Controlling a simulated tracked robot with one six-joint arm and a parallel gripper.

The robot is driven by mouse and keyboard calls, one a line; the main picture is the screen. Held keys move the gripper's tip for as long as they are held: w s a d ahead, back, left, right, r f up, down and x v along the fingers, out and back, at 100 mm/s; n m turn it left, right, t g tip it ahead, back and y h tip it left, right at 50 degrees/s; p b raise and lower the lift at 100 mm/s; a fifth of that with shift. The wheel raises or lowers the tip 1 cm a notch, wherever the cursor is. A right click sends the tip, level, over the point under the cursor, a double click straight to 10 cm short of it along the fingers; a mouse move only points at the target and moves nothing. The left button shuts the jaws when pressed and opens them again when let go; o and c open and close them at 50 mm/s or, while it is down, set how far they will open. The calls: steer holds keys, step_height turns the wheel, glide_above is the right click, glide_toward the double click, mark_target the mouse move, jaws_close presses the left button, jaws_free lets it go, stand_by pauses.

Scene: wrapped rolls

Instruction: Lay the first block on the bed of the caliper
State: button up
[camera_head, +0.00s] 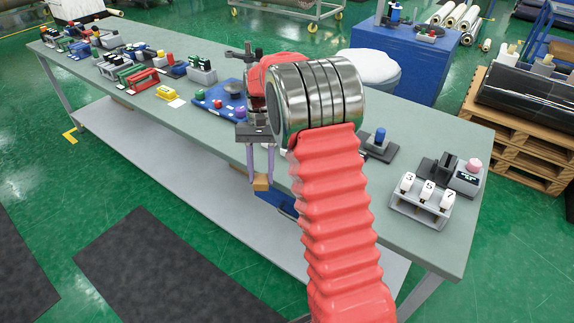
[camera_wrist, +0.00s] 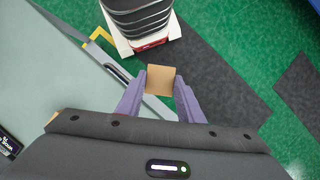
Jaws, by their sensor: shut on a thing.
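A small tan block (camera_head: 261,183) is held between the purple fingers of my gripper (camera_head: 263,176), which point down near the table's front edge. In the wrist view the block (camera_wrist: 160,80) sits between the fingertips (camera_wrist: 160,86), over the floor beyond the edge. A dark upright device (camera_head: 438,168) beside a grey box (camera_head: 467,178) with a display and pink knob stands at the table's right end. It may be the caliper, but I cannot be sure. Its bed cannot be made out clearly.
A rack of numbered white tags (camera_head: 423,202) stands in front of the dark device. A dark plate with a blue cylinder (camera_head: 379,140) lies to its left. Several small tools and a blue board (camera_head: 217,100) fill the table's left part. My red arm hides part of the tabletop.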

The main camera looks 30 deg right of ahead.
steer(key=w+a+f+n+h, duration=0.1)
steer(key=a+n+h, duration=0.1)
steer(key=a+n, duration=0.3)
steer(key=shift+a+f+n, duration=0.3)
steer(key=shift+a+n, duration=0.1)
steer(key=shift+a, duration=0.85)
